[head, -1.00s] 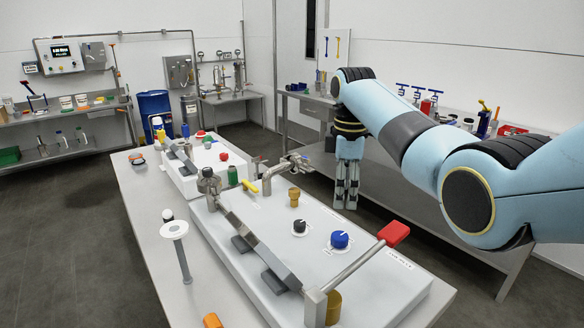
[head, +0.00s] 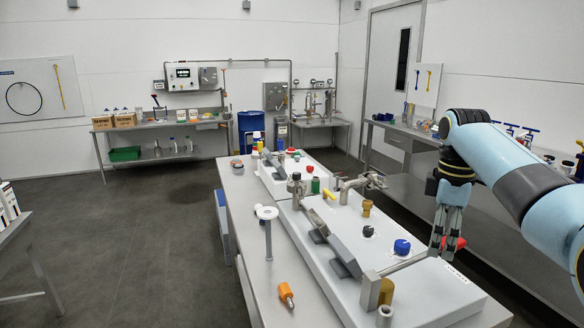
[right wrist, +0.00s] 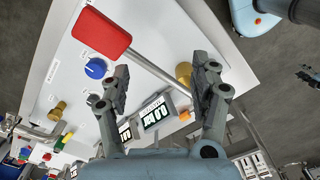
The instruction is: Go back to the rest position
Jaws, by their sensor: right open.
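My right gripper (head: 441,246) hangs fingers down at the right side of the workbench in the head view. It is open, with nothing between its fingers. In that view its fingers overlap the red lever handle (head: 458,242); touch cannot be told there. In the right wrist view the open fingers (right wrist: 160,76) point toward the panel, and the red handle (right wrist: 101,32) lies beyond them, apart and to the left. My left gripper does not show in the head view.
The workbench holds a white panel (head: 436,292) with a blue knob (head: 402,247), a black knob and brass fittings. A grey side bench is at right. Floor at left is open.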

